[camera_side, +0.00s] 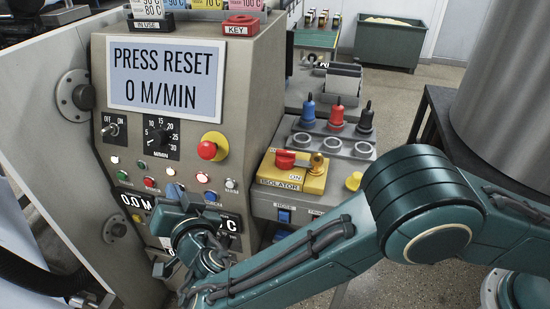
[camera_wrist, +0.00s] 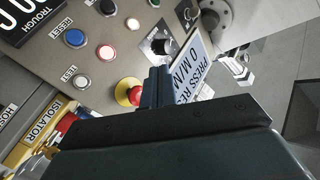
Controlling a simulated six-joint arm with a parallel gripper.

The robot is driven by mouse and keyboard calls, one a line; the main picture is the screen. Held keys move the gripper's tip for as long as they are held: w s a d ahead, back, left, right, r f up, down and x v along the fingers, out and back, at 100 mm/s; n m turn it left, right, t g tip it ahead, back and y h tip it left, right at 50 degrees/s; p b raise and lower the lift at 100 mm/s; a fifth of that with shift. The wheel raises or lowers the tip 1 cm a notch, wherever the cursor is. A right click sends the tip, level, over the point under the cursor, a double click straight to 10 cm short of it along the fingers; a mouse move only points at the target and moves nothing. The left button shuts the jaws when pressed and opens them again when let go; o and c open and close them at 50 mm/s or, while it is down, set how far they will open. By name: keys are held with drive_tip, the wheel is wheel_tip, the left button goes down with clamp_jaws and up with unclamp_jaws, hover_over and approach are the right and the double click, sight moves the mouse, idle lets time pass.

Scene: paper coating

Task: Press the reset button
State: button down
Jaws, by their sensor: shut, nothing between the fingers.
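The blue reset button (camera_side: 211,197) is on the front panel of the grey machine, low and right of centre, just above and right of my gripper in the side view. In the wrist view, a blue button (camera_wrist: 75,38) with a small label is left of my fingers. My gripper (camera_side: 176,191) is shut and empty in front of the panel. Its closed fingers (camera_wrist: 157,74) are apart from the blue button in the wrist view; their gap from the panel is hard to judge. The display (camera_side: 166,79) reads "PRESS RESET 0 M/MIN".
A red mushroom button on yellow (camera_side: 213,147) sits above the lamps, and also beside my fingers in the wrist view (camera_wrist: 130,92). A lit lamp (camera_side: 202,178) is near the reset button. A yellow isolator box (camera_side: 292,172) stands right. Toggle and speed knob (camera_side: 158,138) are up left.

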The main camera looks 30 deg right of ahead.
wheel_tip(320, 180, down, 15)
drive_tip(key=shift+w+d+r, duration=0.1)
idle(0.6)
drive_tip(key=w+d, duration=0.6)
idle(0.6)
drive_tip(key=shift+w+d, duration=0.6)
idle(3.1)
drive_tip(key=shift+a, duration=0.1)
idle(0.3)
drive_tip(key=shift+s+a, duration=0.5)
drive_tip(key=shift+s, duration=0.1)
drive_tip(key=shift+s+a, duration=1.75)
